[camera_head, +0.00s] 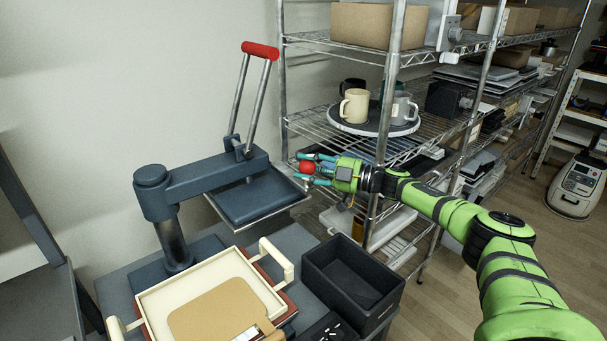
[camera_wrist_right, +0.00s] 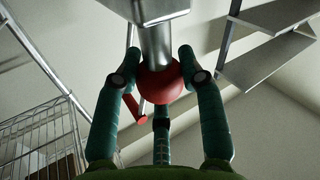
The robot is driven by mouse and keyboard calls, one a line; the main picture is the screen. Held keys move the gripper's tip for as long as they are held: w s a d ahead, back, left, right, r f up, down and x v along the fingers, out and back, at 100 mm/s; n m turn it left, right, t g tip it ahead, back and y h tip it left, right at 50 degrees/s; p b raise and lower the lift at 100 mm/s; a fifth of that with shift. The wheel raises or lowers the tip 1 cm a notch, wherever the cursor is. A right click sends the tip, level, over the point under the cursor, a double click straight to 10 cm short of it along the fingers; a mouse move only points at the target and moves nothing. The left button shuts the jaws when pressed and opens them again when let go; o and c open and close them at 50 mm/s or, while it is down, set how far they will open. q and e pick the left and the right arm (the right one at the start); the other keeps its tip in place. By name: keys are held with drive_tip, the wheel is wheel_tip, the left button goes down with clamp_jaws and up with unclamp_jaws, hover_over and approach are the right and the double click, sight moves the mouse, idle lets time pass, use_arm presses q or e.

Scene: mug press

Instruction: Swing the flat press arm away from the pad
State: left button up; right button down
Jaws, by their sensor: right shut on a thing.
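The flat press has a dark blue arm (camera_head: 210,172) on an upright post at the left, with a flat plate (camera_head: 258,197) under its far end. The plate hangs behind and to the right of the cream tray, not over it. A red-topped lever (camera_head: 260,50) rises from the arm. My right gripper (camera_head: 312,168) is right of the plate, shut on a red ball knob (camera_head: 306,167). The wrist view shows the knob (camera_wrist_right: 161,84) between the fingers, on a metal stem. I cannot make out the pad for certain. My left gripper is not in view.
The cream tray (camera_head: 152,300) with a tan board (camera_head: 215,310) sits on the dark table beside a black bin (camera_head: 352,278). A wire shelf (camera_head: 430,128) with mugs on a round tray (camera_head: 372,127) stands close behind my right gripper.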

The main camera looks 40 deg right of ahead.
drive_tip(key=shift+w+f, duration=0.1)
idle(0.3)
drive_tip(key=c, duration=0.8)
unclamp_jaws()
drive_tip(key=shift+a, duration=0.1)
drive_tip(key=shift+o, duration=0.3)
drive_tip(key=shift+w, duration=0.1)
drive_tip(key=v, duration=1.2)
